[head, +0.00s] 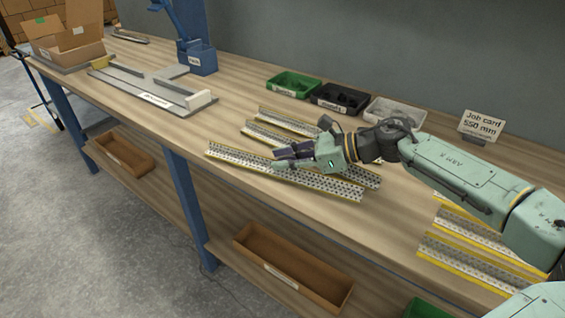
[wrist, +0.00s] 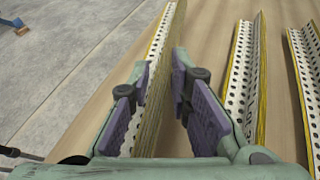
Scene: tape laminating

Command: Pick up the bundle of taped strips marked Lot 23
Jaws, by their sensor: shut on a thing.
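Several long perforated white strips with yellow tape along their edges lie on the bench in the head view. My gripper (head: 284,160) is at the nearest one of the middle group, the front strip bundle (head: 330,184). In the wrist view the purple-padded fingers (wrist: 158,95) stand on both sides of this bundle (wrist: 152,100), shut on it. Two more strip bundles lie apart to its right in the wrist view, one nearer (wrist: 240,85) and one farther (wrist: 305,70). No Lot 23 marking can be read on any bundle.
Green (head: 292,84), black (head: 338,98) and grey (head: 395,112) bins stand along the back, with a job card (head: 482,125). A grey fixture (head: 150,92) and cardboard box (head: 68,42) are at left. Bench around the fixture's front is bare.

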